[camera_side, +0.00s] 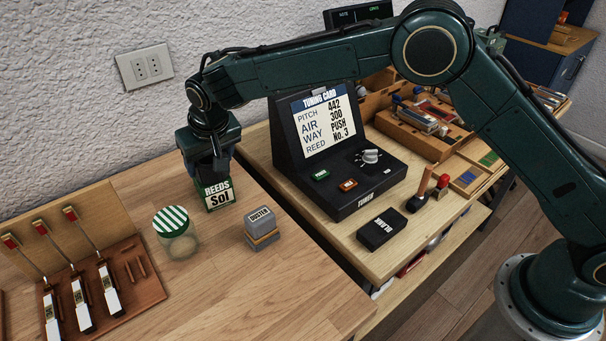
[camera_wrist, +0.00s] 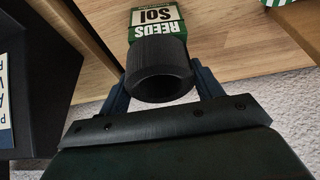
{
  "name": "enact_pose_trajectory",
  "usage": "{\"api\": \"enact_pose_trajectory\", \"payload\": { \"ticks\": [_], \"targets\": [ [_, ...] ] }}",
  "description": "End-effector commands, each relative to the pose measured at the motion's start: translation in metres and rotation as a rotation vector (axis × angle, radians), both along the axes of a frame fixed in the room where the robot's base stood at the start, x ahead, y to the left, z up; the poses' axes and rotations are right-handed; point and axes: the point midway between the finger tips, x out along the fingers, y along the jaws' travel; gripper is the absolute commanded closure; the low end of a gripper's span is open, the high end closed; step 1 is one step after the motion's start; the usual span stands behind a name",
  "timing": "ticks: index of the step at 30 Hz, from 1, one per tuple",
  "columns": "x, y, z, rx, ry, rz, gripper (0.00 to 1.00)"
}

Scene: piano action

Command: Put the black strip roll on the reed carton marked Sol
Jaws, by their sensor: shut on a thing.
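The black strip roll (camera_wrist: 163,68) is a short dark ring, held between the two blue fingers of my gripper (camera_wrist: 167,82) in the wrist view. In the side view my gripper (camera_side: 209,158) points down at the carton, and the roll is hard to pick out against the dark fingers. The green and white reed carton marked Sol (camera_side: 217,195) stands upright on the wooden bench, right below my gripper. It also shows just beyond the roll in the wrist view (camera_wrist: 153,16), partly covered by it. I cannot tell whether roll and carton touch.
A jar with a striped lid (camera_side: 175,232) and a grey duster block (camera_side: 261,228) stand near the carton. The black tuner (camera_side: 340,180) is to the right.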

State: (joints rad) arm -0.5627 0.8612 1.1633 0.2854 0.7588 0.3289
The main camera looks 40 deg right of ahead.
Motion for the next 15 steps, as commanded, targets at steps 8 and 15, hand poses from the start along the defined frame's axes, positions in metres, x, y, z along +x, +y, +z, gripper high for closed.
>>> {"api": "enact_pose_trajectory", "payload": {
  "ticks": [8, 15],
  "targets": [
    [0.0001, -0.0001, -0.0084, 0.001, -0.001, -0.001, 0.61],
    [0.0, -0.0001, -0.0108, 0.0, 0.0, 0.0, 0.61]
  ]
}}
